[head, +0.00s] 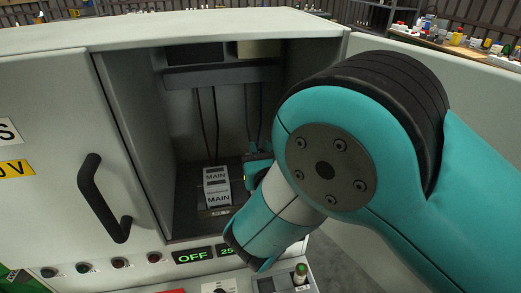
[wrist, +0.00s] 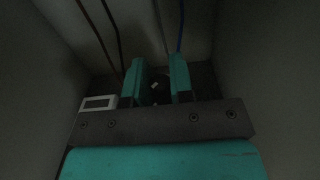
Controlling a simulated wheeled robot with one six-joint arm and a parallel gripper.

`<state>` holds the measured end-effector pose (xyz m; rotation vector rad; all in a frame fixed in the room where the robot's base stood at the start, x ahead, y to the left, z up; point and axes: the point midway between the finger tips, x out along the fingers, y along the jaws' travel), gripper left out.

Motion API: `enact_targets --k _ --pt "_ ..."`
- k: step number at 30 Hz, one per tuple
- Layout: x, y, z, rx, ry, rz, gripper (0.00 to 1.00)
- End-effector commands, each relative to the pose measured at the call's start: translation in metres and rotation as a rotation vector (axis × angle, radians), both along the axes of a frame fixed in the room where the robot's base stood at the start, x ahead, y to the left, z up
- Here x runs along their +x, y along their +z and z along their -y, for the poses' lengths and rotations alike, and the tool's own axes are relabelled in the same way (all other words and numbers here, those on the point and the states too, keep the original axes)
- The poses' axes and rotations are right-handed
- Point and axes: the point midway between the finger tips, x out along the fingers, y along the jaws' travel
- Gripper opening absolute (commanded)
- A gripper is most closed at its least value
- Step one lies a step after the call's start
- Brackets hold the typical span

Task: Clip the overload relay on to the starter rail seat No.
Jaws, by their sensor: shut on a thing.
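My gripper (wrist: 158,74) reaches down inside the open cabinet compartment, its two teal fingers around a dark piece (wrist: 158,91) with small pale marks. This is probably the overload relay; the picture is too dim to show its shape or whether it touches the rail seat. In the head view, the gripper (head: 258,163) shows only in part behind my arm, at the compartment's right side. A white block marked MAIN (head: 217,188) stands on the compartment floor to its left. A pale-framed block (wrist: 98,102) shows left of the fingers in the wrist view. The seat is hidden.
Compartment walls (head: 130,130) stand close on both sides. Thin wires (head: 204,120) hang down the back wall. The open door (head: 430,70) is at the right.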

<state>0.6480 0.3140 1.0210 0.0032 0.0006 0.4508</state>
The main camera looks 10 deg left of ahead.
Motion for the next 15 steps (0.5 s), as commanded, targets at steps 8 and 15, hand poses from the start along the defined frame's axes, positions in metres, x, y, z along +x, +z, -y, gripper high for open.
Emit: enact_targets --k 8,15 --pt "0.000 -0.007 0.000 0.001 0.000 0.002 0.00" --pt "0.000 -0.013 0.000 0.001 0.000 0.002 0.00"
